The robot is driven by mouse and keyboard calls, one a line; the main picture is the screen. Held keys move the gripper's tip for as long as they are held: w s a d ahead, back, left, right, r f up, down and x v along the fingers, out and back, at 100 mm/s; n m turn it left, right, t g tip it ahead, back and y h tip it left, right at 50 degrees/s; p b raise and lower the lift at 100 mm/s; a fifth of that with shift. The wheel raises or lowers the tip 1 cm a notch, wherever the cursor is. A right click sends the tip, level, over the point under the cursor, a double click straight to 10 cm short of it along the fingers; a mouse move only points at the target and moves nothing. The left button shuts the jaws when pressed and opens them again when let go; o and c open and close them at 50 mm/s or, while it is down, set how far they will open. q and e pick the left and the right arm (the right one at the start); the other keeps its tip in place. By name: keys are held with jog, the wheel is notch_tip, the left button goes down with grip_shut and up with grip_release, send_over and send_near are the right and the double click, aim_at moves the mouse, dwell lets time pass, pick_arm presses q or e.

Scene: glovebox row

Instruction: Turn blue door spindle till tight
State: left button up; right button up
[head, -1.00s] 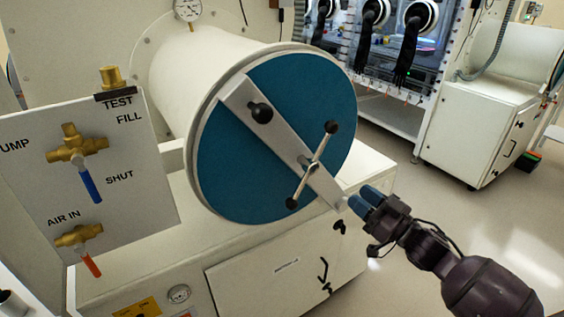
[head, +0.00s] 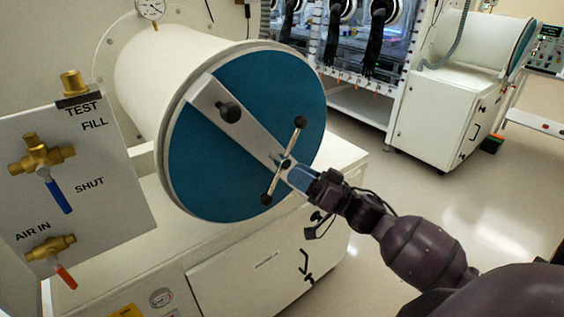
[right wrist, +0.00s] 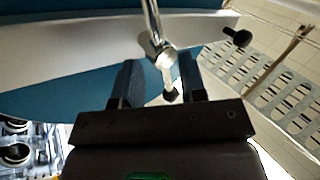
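The blue door (head: 215,150) is a round disc on the end of a white cylinder, with a pale bar (head: 240,125) across it. The spindle (head: 286,162) is on the bar's lower right part, a metal T-handle with black ball ends, slanting from upper right to lower left. My right gripper (head: 295,178) is at the spindle's hub, just below right of it. In the right wrist view the fingers (right wrist: 158,82) are apart, with the spindle's rod and a black ball end (right wrist: 171,96) showing in the gap between them; contact cannot be told. My left gripper is not in view.
A black knob (head: 230,111) sits on the bar's upper left part. A valve panel (head: 90,190) with blue and red levers stands at the left. A white cabinet (head: 250,270) lies below the door. Open floor (head: 420,200) is on the right.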

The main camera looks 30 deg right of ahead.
aim_at(282, 169)
jog(key=shift+p+x, duration=0.3)
jog(key=shift+x, duration=2)
jog(key=shift+c, duration=0.4)
grip_shut()
